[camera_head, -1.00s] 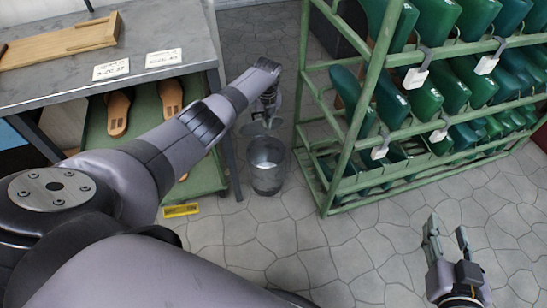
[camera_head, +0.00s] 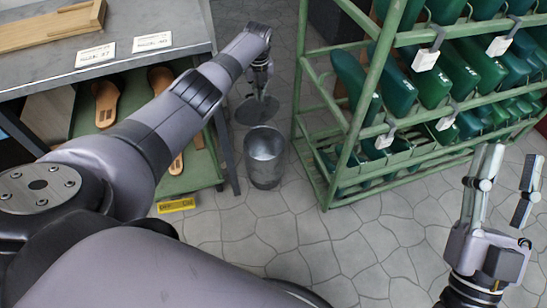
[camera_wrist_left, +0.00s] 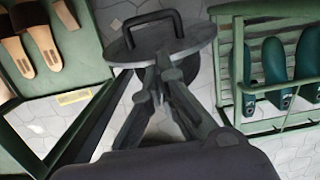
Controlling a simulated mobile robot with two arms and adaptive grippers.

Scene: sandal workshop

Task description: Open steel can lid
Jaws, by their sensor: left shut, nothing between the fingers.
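The steel can (camera_head: 264,162) stands upright on the stone floor, its mouth uncovered and its inside visible in the head view. Its round grey lid (camera_head: 257,112) is tilted up behind the mouth. In the left wrist view the lid (camera_wrist_left: 205,36) shows with its dark bar handle (camera_wrist_left: 150,22) toward the top. My left gripper (camera_head: 261,91) is at the lid, its fingers (camera_wrist_left: 163,65) together and overlapping the lid in the wrist view. Exact contact is unclear. My right gripper (camera_head: 510,172) is open and empty over the floor at the right.
Floor in front of the can is clear.

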